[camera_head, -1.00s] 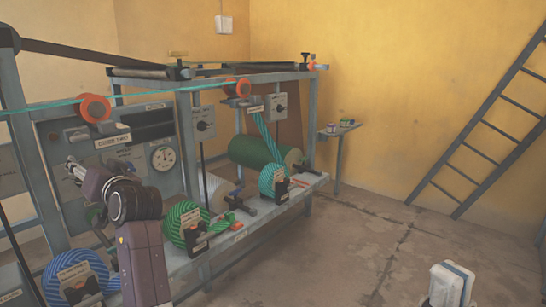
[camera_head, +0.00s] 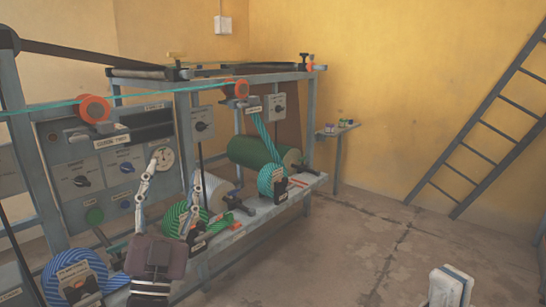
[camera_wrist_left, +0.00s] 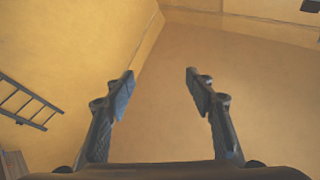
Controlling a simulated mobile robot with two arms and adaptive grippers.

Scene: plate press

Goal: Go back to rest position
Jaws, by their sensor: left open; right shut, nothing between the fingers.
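My left gripper (camera_head: 176,165) is in front of the press machine (camera_head: 200,270) in the head view. Its two fingers point up and stand apart, with nothing between them. The left wrist view shows the same open, empty fingers (camera_wrist_left: 158,75) against the yellow wall and ceiling. The fingers overlap the machine's panel and a green striped roll (camera_head: 172,222) in the picture; I cannot tell how far off they are.
A blue striped roll (camera_head: 62,270) and a large green roll (camera_head: 255,151) sit on the machine. A small shelf (camera_head: 338,128) and a ladder (camera_head: 485,122) are along the wall.

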